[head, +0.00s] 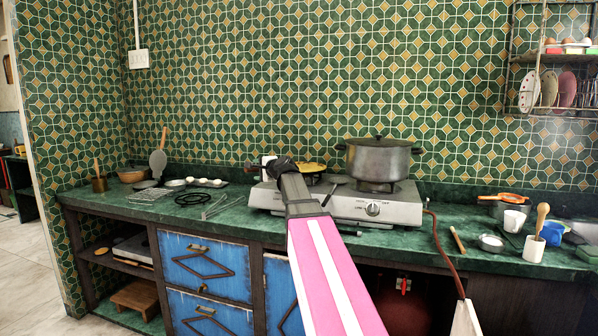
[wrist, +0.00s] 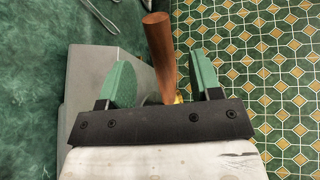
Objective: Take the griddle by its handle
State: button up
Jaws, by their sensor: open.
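The griddle's brown wooden handle (wrist: 160,48) stands out in the wrist view. It runs down between the two green finger pads of my gripper (wrist: 163,80), with a gap on each side. My gripper is open around the handle. In the head view my gripper (head: 270,168) is at the left burner, partly hidden by my own wrist. The griddle (head: 314,167), with something yellow on it, shows just right of my wrist on that burner.
A large lidded pot (head: 377,161) stands on the right burner of the grey hotplate (head: 400,208), close to the griddle. Metal tongs (head: 222,206) and a black ring-shaped trivet (head: 194,198) lie on the green counter to the left. The tiled wall rises close behind.

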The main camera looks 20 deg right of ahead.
aim_at(254, 169)
jog(key=x, duration=0.5)
jog(key=shift+r, duration=0.1)
grip_shut()
